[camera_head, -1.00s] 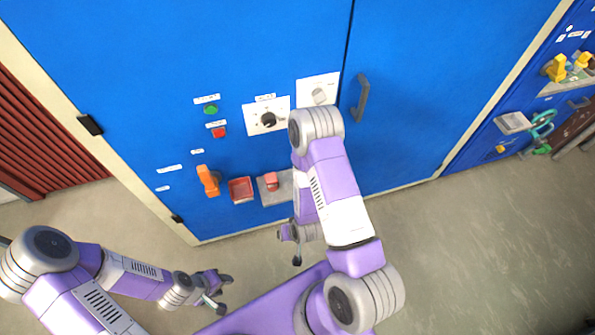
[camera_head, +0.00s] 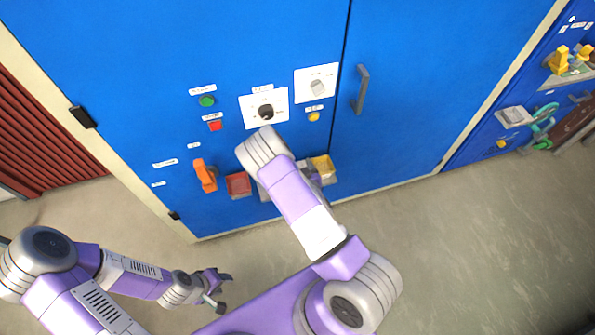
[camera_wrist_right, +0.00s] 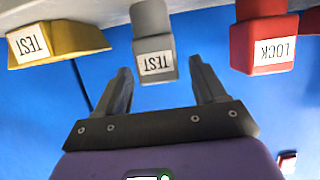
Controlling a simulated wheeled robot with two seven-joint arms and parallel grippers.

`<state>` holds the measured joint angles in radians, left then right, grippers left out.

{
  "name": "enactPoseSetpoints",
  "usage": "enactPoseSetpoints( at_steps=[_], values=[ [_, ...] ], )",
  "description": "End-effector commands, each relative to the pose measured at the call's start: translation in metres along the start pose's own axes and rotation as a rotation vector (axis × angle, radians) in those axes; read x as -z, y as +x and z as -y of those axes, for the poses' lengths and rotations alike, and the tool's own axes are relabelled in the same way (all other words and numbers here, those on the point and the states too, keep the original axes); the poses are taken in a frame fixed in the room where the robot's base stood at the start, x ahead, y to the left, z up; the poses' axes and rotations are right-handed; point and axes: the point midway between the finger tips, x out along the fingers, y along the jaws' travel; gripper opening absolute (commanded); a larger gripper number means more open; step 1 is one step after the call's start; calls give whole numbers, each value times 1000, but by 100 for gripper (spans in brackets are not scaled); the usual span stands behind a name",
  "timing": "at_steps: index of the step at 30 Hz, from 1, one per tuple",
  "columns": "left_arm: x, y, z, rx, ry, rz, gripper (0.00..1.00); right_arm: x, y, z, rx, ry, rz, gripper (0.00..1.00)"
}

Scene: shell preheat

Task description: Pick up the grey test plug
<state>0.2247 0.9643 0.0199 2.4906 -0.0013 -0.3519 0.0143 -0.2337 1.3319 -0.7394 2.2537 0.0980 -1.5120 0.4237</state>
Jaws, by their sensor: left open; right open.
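The grey test plug (camera_wrist_right: 153,58), labelled TEST, shows at the top middle of the right wrist view, beyond the fingertips. My right gripper (camera_wrist_right: 160,75) is open, its two fingers either side of the plug's line, with nothing held. In the head view the plug is hidden behind my right arm, and the right gripper (camera_head: 314,180) is mostly hidden too. My left gripper (camera_head: 221,291) is open and empty at the lower left, well away from the cabinet.
An orange handle (camera_head: 205,176) and red tray (camera_head: 238,186) are on the blue cabinet (camera_head: 400,110). Open floor lies to the right.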

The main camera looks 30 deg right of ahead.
Motion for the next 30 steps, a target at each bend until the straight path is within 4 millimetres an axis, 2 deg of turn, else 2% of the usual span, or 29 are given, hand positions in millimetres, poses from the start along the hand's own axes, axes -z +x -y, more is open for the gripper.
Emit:
enactPoseSetpoints(
  at_steps=[3,6,14,25,30],
  values=[
    [0,7,2,0,0,0,43,-2,19,1,1,-1,-1,70],
    [0,8,3,0,0,0,43,-2,27,1,0,-1,0,70],
    [0,7,3,0,0,0,43,-1,28,0,-1,0,1,70],
    [0,7,3,0,0,0,43,-1,28,0,-1,0,2,14],
    [0,7,3,0,0,0,43,-1,28,0,-1,0,1,13]
  ],
)
